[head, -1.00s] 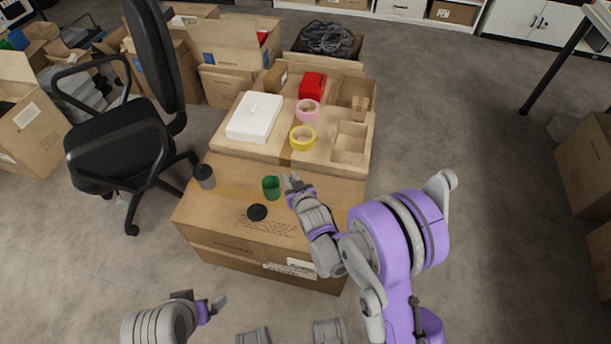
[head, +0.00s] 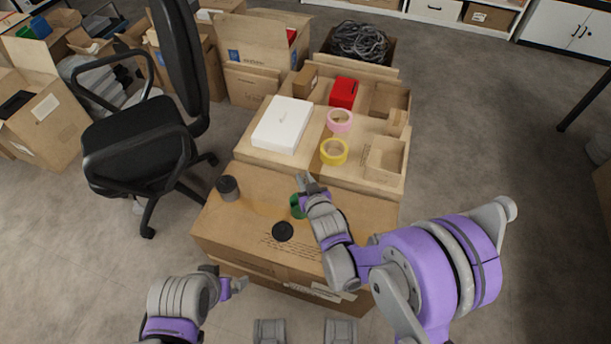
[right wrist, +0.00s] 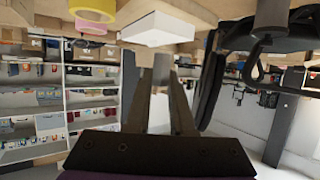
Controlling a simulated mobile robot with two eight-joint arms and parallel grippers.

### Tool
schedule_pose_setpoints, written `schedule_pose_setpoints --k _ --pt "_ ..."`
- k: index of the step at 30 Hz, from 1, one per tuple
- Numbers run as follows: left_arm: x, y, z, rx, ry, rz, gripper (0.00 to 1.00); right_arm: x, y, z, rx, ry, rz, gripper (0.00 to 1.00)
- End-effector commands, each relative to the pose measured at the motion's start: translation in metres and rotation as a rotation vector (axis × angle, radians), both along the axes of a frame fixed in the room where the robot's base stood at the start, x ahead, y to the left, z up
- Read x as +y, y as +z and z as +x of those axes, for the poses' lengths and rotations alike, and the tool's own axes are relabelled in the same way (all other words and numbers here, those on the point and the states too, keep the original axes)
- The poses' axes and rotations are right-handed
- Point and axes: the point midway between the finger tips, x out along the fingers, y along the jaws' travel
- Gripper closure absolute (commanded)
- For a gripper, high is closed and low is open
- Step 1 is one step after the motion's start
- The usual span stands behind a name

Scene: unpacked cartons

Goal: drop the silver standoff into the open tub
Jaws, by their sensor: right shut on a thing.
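The open tub, a green cylinder (head: 297,207), stands on the closed front carton (head: 240,220) in the head view. My right gripper and wrist hide its right part. My right gripper (head: 307,181) is at the tub's upper right edge in the picture; I cannot tell its height above the rim.
A black disc lid (head: 283,231) and a dark grey canister (head: 228,188) share the carton top. Behind are a white box (head: 283,125), yellow tape (head: 334,152), pink tape (head: 340,120) and a red box (head: 344,92). An office chair (head: 140,140) stands at left.

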Motion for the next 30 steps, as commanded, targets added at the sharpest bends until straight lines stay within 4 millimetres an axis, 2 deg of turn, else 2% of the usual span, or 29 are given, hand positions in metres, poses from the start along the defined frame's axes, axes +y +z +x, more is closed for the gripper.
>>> schedule_pose_setpoints --k 3,9,18,19,24,25,30 --pt "0.0 -0.015 0.002 0.004 0.0 0.0 0.0 0.0 -0.019 0.0 0.001 0.0 0.001 1.0" --pt "0.0 -0.028 0.004 0.008 0.0 0.0 0.0 0.0 -0.038 0.001 0.0 0.0 0.001 1.0" --pt "0.0 -0.028 0.004 0.008 0.0 0.0 0.0 0.0 -0.039 0.0 -0.001 0.0 0.0 1.0" --pt "0.0 -0.028 0.004 0.008 0.0 0.0 0.0 0.0 -0.039 0.0 -0.001 0.0 0.0 0.77" --pt "0.0 -0.028 0.004 0.008 0.0 0.0 0.0 0.0 -0.039 0.0 0.0 0.0 0.0 0.46" --pt "0.0 -0.028 0.004 0.008 0.0 0.0 0.0 0.0 -0.039 0.0 0.0 0.0 0.0 0.44" --pt "0.0 -0.028 0.004 0.008 0.0 0.0 0.0 0.0 -0.039 0.0 0.0 0.0 0.0 0.44"
